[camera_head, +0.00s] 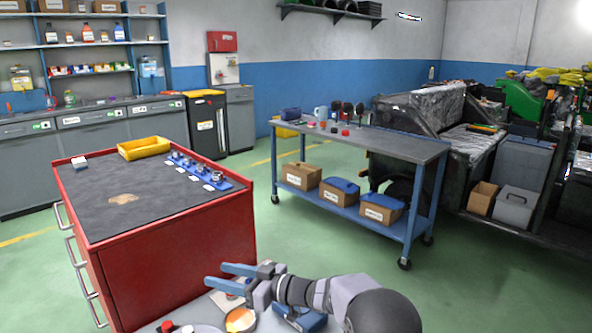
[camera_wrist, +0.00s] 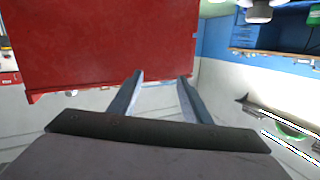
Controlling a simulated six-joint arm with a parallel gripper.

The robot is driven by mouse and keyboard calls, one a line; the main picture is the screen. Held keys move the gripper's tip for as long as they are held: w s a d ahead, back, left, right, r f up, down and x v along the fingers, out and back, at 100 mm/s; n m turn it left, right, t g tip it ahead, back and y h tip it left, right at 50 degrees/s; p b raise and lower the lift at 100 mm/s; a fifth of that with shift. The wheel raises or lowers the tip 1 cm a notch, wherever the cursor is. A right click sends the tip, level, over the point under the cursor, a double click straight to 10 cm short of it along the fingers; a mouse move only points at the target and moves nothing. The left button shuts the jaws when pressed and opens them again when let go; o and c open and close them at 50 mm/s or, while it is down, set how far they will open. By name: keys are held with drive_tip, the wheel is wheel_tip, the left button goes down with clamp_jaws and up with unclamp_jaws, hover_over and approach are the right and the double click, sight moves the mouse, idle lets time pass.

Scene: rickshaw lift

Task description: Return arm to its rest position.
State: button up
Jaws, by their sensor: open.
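My gripper (camera_head: 232,275) is at the lower middle of the head view, at the end of my arm, which reaches in from the bottom right. Its two blue fingers point left and stand apart with nothing between them. In the wrist view the open fingers (camera_wrist: 160,88) point up the picture towards a red cabinet (camera_wrist: 100,45). In the head view the gripper is above a light work surface (camera_head: 205,312), just in front of the red cabinet (camera_head: 185,265).
A yellow tray (camera_head: 144,148) and a blue rack (camera_head: 200,170) sit on the cabinet top. An orange-filled bowl (camera_head: 240,320) and a red-capped item (camera_head: 167,327) lie below the gripper. A blue cart (camera_head: 345,205) carries boxes behind. Green floor (camera_head: 310,240) is clear between.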

drive_tip(key=w+d+f+m+t+h, duration=0.1)
drive_tip(key=w+d+m+t+h, duration=0.35)
drive_tip(key=d, duration=0.45)
drive_tip(key=s+d+f+m+h+b, duration=0.1)
drive_tip(key=s+d+f+m+h, duration=0.15)
drive_tip(key=d, duration=0.35)
drive_tip(key=s+d+f+m+g+h, duration=0.1)
drive_tip(key=s+d+f+h, duration=0.1)
drive_tip(key=d+h, duration=0.3)
drive_tip(key=s+d+f+m+h+b, duration=0.1)
drive_tip(key=s+d+f+m+h, duration=0.15)
drive_tip(key=d, duration=0.45)
drive_tip(key=s+d+f+m+g+h, duration=0.1)
drive_tip(key=s+d+f+g, duration=0.15)
drive_tip(key=s, duration=0.45)
drive_tip(key=s+d+f+g+h, duration=0.1)
drive_tip(key=s+d+f+g, duration=0.1)
drive_tip(key=s+d+f, duration=0.3)
drive_tip(key=s+a+f+g+b, duration=0.1)
drive_tip(key=s+g, duration=0.2)
drive_tip(key=s, duration=0.7)
drive_tip(key=s+a+f+g+b, duration=0.1)
drive_tip(key=s+f+g, duration=0.1)
drive_tip(key=s, duration=0.8)
wheel_tip(320, 180, up, 30)
drive_tip(key=w+p, duration=0.1)
drive_tip(key=p, duration=2.8)
drive_tip(key=shift+d+f+m+y, duration=0.15)
drive_tip(key=shift+d+m+y, duration=0.1)
drive_tip(key=shift+m+y, duration=0.2)
